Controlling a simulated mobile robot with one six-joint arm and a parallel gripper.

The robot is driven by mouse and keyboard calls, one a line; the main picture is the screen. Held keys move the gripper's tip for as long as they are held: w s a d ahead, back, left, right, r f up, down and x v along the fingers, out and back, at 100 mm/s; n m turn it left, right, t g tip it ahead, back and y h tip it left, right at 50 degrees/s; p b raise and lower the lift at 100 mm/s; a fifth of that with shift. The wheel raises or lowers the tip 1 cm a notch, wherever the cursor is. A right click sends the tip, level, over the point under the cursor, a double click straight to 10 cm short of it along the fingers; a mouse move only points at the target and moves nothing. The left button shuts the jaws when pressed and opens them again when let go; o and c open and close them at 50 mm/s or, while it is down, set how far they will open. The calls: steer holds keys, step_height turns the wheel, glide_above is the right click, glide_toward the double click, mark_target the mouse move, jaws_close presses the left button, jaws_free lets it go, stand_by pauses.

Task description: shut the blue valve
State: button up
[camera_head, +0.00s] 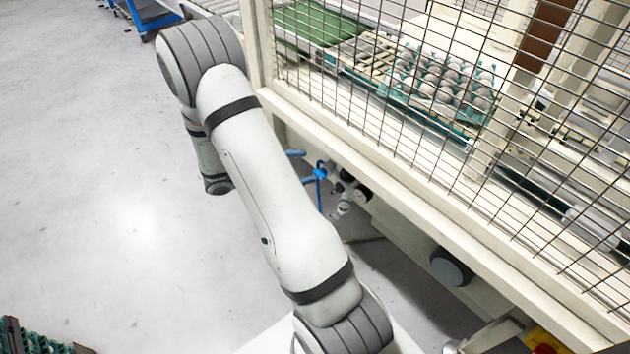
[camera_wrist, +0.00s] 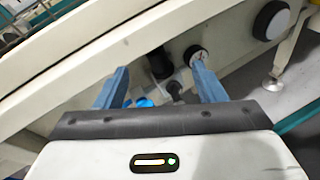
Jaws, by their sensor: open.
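The blue valve (camera_head: 320,173) is on the piping under the near side of the caged machine, to the right of my arm in the head view. My gripper (camera_head: 306,166) shows there only as two blue-grey fingertips behind my arm, close to the valve's left side. In the wrist view my gripper (camera_wrist: 160,68) is open, with one finger at each side and nothing held. A bright blue part of the valve (camera_wrist: 143,102) shows between the fingers, partly hidden by the gripper's body. I cannot tell whether a finger touches it.
A beige machine frame with wire mesh (camera_head: 400,130) stands above the piping. A tray of eggs (camera_head: 445,85) is inside it.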

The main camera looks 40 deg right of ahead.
mark_target(317, 175)
steer(key=w+d+f+n+t+h+b, duration=0.1)
steer(key=w+f+n+t+h+b, duration=0.15)
steer(key=f, duration=0.45)
steer(key=w+d+f+n+t+h+b, duration=0.1)
steer(key=w+f+n+t, duration=0.25)
steer(key=f, duration=0.45)
steer(key=shift+n+g, duration=0.4)
steer(key=d, duration=0.7)
steer(key=shift+s+d+r, duration=0.1)
steer(key=shift+s+r, duration=0.05)
steer(key=shift+s, duration=0.05)
steer(key=shift+c, duration=0.3)
steer(key=c, duration=0.9)
steer(key=shift+d+r, duration=0.1)
steer(key=shift+d, duration=0.1)
steer(key=shift+a, duration=0.2)
